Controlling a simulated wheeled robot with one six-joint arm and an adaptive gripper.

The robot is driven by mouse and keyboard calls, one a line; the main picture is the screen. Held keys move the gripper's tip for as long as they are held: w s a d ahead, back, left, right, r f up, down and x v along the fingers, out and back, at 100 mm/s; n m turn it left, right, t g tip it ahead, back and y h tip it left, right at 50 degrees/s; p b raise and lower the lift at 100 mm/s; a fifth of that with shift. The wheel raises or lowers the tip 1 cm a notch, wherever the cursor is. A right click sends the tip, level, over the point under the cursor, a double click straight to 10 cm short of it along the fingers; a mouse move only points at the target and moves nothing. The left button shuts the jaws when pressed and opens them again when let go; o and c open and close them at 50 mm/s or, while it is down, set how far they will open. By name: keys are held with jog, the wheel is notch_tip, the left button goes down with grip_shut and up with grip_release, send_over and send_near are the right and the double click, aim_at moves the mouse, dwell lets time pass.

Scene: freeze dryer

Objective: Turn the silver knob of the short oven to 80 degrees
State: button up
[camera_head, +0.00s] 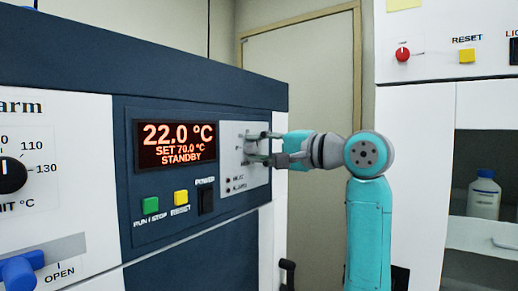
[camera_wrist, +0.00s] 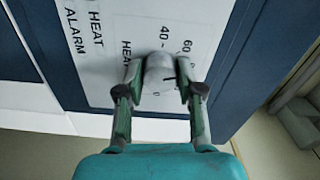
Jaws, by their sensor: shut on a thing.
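The short oven (camera_head: 200,85) has a dark blue front panel, and its display (camera_head: 176,143) reads 22.0 °C, SET 70.0 °C, STANDBY. The silver knob (camera_wrist: 158,70) sits on the oven's white label plate in the wrist view, with a dark mark on its right part. Printed 40 and 60 show beyond it; other scale numbers are partly hidden. My gripper (camera_wrist: 159,84) is shut on the knob, one finger on each side. In the head view my gripper (camera_head: 266,148) reaches the plate from the right, and its fingers largely hide the knob.
Below the display are a green button (camera_head: 150,205), a yellow reset button (camera_head: 181,198) and a black power switch (camera_head: 206,201). A black dial (camera_head: 11,175) and a blue handle (camera_head: 20,270) are at left. A white cabinet with a red knob (camera_head: 402,54) stands at right.

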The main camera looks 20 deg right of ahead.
jog(key=shift+m, duration=1.9)
jog(key=o, duration=1.2)
jog(key=shift+c, duration=0.2)
jog(key=shift+d, duration=0.1)
jog(key=v, duration=1.2)
jog(key=shift+f, duration=0.1)
